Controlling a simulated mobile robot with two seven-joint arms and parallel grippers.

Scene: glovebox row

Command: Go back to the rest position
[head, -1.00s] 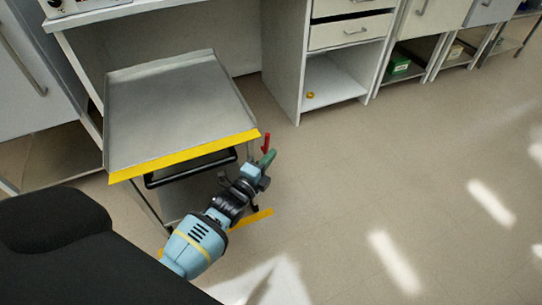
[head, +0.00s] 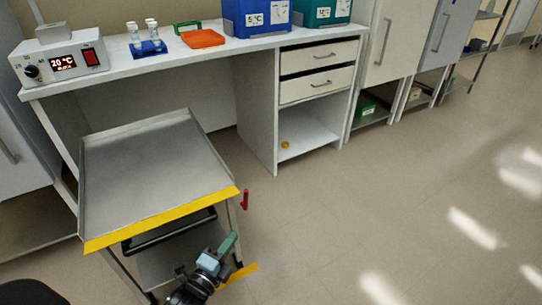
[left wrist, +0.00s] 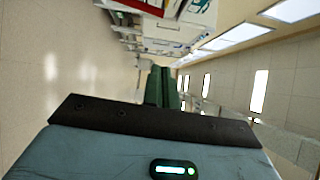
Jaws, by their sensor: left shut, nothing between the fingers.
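My left gripper (head: 229,245) shows at the bottom of the head view, to the right of the cart's lower part and in front of the bench. Its green fingers are together with nothing between them. In the left wrist view the same green fingers (left wrist: 162,88) stand side by side, shut and empty. My right gripper is in neither view.
A metal cart (head: 155,170) with a yellow front edge stands beside my left arm, its top empty. Behind it, a white bench (head: 180,60) carries a heater block (head: 62,62), an orange tray (head: 203,38) and blue (head: 258,18) and teal (head: 318,12) boxes. Floor at right is clear.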

